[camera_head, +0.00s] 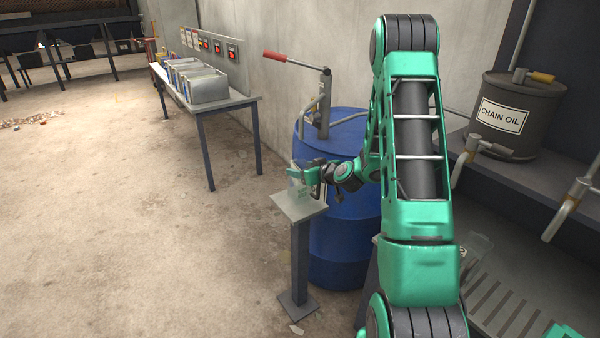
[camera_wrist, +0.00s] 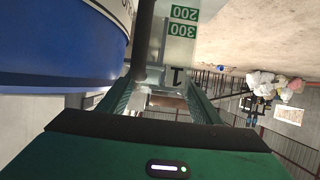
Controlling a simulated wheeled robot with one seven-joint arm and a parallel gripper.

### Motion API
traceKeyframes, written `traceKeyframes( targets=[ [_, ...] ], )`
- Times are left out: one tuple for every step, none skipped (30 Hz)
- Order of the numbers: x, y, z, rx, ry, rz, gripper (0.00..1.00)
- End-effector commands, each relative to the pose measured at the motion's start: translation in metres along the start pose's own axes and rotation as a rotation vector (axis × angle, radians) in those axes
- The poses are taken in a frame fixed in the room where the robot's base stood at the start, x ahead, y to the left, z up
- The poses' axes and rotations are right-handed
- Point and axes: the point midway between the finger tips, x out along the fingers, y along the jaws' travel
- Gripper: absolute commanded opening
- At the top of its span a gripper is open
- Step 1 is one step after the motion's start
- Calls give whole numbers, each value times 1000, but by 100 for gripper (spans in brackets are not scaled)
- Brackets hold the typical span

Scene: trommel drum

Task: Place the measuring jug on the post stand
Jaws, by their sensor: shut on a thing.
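The measuring jug (camera_head: 298,187) is a clear, pale vessel with green marks. In the wrist view the jug (camera_wrist: 181,40) shows the 200 and 300 marks beyond the fingers. My gripper (camera_head: 306,172) is shut on it. The post stand (camera_head: 300,208) is a grey post with a square top plate and a square foot on the floor. The jug is over the top plate, looks upright, and its bottom is very close to the plate. I cannot tell whether they touch. My gripper partly hides the jug in the head view.
A blue drum (camera_head: 345,225) with a red-handled hand pump (camera_head: 300,62) stands right behind the stand. A table (camera_head: 215,103) with metal bins is at the back left. A dark chain oil container (camera_head: 515,112) sits on the right bench. The floor left of the stand is clear.

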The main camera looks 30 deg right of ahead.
Motion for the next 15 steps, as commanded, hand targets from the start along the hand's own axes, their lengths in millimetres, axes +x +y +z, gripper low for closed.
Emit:
traceKeyframes(
  targets=[
    [2, 0, 4, 1, 0, 0, 19],
    [2, 0, 4, 0, 0, 0, 19],
    [2, 0, 4, -1, 1, 0, 19],
    [2, 0, 4, -1, 2, 0, 19],
    [2, 0, 4, -1, 2, 0, 19],
    [2, 0, 4, -1, 2, 0, 19],
    [2, 0, 4, -1, 2, 0, 19],
    [2, 0, 4, -1, 2, 0, 19],
    [2, 0, 4, -1, 1, 0, 19],
    [2, 0, 4, -1, 1, 0, 19],
    [3, -1, 5, -1, 1, 0, 19],
    [3, -1, 5, -1, 1, 0, 63],
    [3, -1, 5, -1, 1, 0, 70],
    [3, -1, 5, -1, 1, 0, 77],
    [3, -1, 5, -1, 1, -1, 77]
  ],
)
